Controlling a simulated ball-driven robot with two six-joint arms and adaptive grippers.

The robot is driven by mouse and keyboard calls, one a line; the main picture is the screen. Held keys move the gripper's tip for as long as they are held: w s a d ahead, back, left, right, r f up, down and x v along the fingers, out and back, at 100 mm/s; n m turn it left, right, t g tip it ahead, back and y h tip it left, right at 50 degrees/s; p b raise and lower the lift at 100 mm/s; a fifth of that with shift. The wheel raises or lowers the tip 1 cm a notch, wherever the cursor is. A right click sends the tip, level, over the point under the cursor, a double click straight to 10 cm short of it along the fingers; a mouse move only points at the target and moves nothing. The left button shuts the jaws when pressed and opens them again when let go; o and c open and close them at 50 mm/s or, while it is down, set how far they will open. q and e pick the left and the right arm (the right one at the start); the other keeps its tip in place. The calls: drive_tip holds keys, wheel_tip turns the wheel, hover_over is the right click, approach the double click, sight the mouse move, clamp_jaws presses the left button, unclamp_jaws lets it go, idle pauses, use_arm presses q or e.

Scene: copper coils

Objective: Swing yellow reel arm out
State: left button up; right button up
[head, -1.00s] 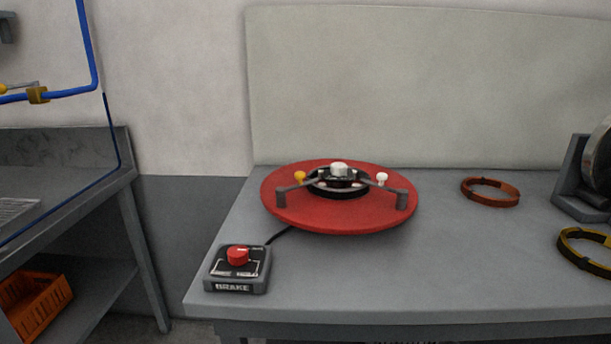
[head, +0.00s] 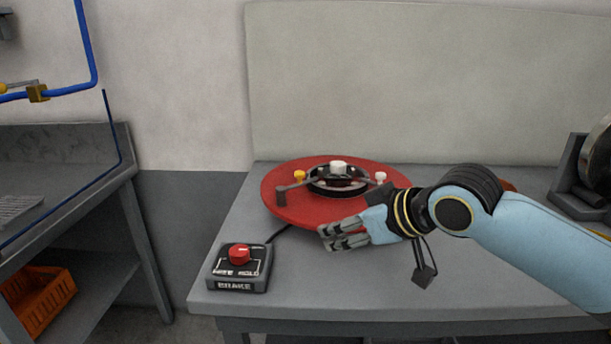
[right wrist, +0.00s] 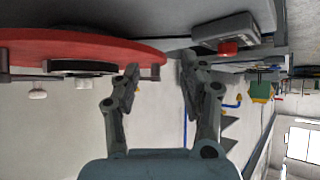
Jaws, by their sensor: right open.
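The red reel disc (head: 290,215) lies on the grey bench, with a dark hub and a white cap (head: 338,167) at its middle. The yellow knob (head: 299,175) stands at the left of the hub, beside a grey reel arm (head: 294,187) that ends in a dark block over the disc's left part. A white knob (head: 381,176) is at the hub's right. My right gripper (head: 324,238) is open and empty at the disc's front edge, pointing left. Its two spread fingers (right wrist: 160,75) show in the right wrist view, with the disc at upper left. My left gripper is out of view.
The brake box (head: 238,270) with a red knob stands at the bench's front left, its cable running toward the disc. My right arm covers much of the bench's right side. A grey stand (head: 572,180) is at the far right. A tall pale panel (head: 430,85) rises behind.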

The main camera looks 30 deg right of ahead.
sight(301, 172)
drive_tip(key=w+d+r+t, duration=0.3)
drive_tip(key=w+d+r, duration=0.2)
drive_tip(key=w+r, duration=0.25)
drive_tip(key=shift+y, duration=0.4)
drive_tip(key=x, duration=0.3)
drive_tip(key=b+x, duration=0.1)
drive_tip(key=x, duration=0.7)
drive_tip(key=shift+s+a+f, duration=0.1)
drive_tip(key=shift+s+f, duration=0.05)
drive_tip(key=shift+f, duration=0.15)
drive_tip(key=shift+c, duration=0.2)
clamp_jaws()
